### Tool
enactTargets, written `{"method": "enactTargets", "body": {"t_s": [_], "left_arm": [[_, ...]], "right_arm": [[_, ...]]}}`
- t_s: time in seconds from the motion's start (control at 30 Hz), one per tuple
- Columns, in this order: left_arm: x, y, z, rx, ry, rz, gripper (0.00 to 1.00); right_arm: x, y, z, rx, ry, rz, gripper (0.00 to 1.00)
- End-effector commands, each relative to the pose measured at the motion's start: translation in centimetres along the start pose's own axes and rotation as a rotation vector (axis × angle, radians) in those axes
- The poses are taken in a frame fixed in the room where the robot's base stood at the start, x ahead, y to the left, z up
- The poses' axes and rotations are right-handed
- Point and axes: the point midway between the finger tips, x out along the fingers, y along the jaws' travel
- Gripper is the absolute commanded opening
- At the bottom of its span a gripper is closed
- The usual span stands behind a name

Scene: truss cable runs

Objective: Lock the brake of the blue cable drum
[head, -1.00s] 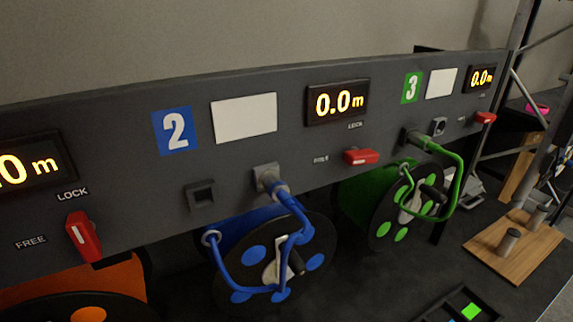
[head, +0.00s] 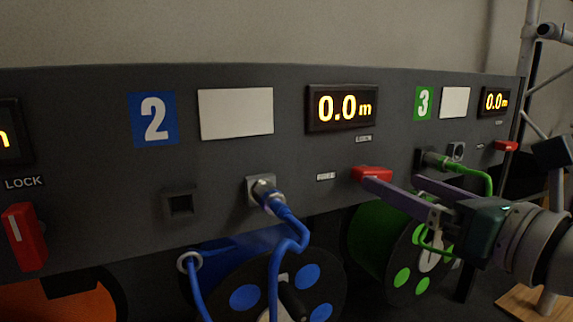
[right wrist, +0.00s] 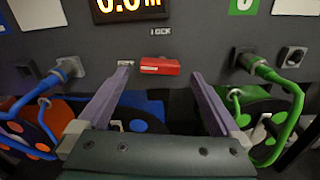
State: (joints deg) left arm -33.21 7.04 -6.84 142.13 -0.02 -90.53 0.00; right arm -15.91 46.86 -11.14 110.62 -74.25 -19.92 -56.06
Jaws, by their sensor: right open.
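The blue cable drum (head: 260,275) sits under the panel section marked 2, with a blue cable (head: 287,235) running to a socket above it. Its red brake lever (head: 372,174) is on the panel under the 0.0 m display and lies horizontal. A LOCK label (head: 364,138) is above it and a FREE label (head: 326,177) to its left. My right gripper (head: 393,182) is open and empty, its fingers pointing at the panel. In the right wrist view the lever (right wrist: 160,66) shows between and just beyond the fingertips; contact cannot be told. My left gripper is out of view.
The green drum (head: 380,240) and its cable (head: 465,168) are close to my right gripper. Another red lever (head: 25,236) stands upright above an orange drum (head: 40,300) at left. A third red lever (head: 506,146) is at far right. A truss (head: 530,75) stands at right.

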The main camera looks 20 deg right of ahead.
Motion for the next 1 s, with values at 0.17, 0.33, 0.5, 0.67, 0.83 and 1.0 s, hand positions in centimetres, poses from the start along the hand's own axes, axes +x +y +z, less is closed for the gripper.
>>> {"method": "enactTargets", "body": {"t_s": [0.17, 0.33, 0.5, 0.67, 0.83, 1.0], "left_arm": [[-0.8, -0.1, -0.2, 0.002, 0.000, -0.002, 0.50], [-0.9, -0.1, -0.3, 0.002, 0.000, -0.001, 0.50], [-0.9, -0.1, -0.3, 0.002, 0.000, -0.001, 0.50], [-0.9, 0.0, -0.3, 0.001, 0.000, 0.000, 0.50], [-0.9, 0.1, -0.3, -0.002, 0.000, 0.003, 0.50], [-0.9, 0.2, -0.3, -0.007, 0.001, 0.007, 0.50]], "right_arm": [[2.5, 0.0, 0.2, 0.002, -0.003, -0.001, 1.00], [4.1, 0.0, 0.1, 0.002, -0.002, -0.002, 1.00], [4.6, 0.0, 0.0, 0.002, 0.000, 0.000, 1.00], [4.6, 0.0, -0.1, 0.002, 0.000, 0.000, 1.00], [4.6, 0.0, -0.1, 0.003, 0.000, 0.000, 0.89], [4.6, 0.0, -0.1, 0.003, 0.000, -0.001, 0.70]]}}
